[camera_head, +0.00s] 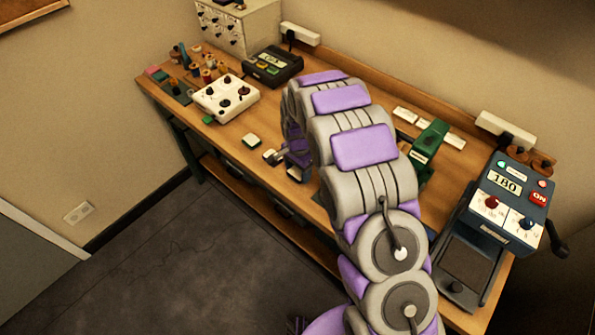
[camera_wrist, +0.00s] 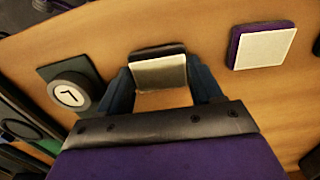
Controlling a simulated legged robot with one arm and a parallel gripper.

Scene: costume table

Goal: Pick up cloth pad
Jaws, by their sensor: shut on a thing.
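In the wrist view, my gripper (camera_wrist: 160,82) has its two dark fingers on either side of a small pad with a pale top and a dark edge (camera_wrist: 159,72), which I take for the cloth pad. The gripper is shut on it, close over the wooden table; whether the pad touches the wood is unclear. A second pad (camera_wrist: 262,46), pale-topped with a purple edge, lies apart to the right. In the head view, my arm hides much of the gripper area near the table's front edge. A pale pad (camera_head: 252,140) lies left of it.
The wooden table (camera_head: 226,133) holds a white knob box (camera_head: 226,97), a black display unit (camera_head: 272,66), thread spools (camera_head: 207,75), a green device (camera_head: 429,145) and a blue heat press (camera_head: 505,205). A round dial (camera_wrist: 68,94) is left of my gripper.

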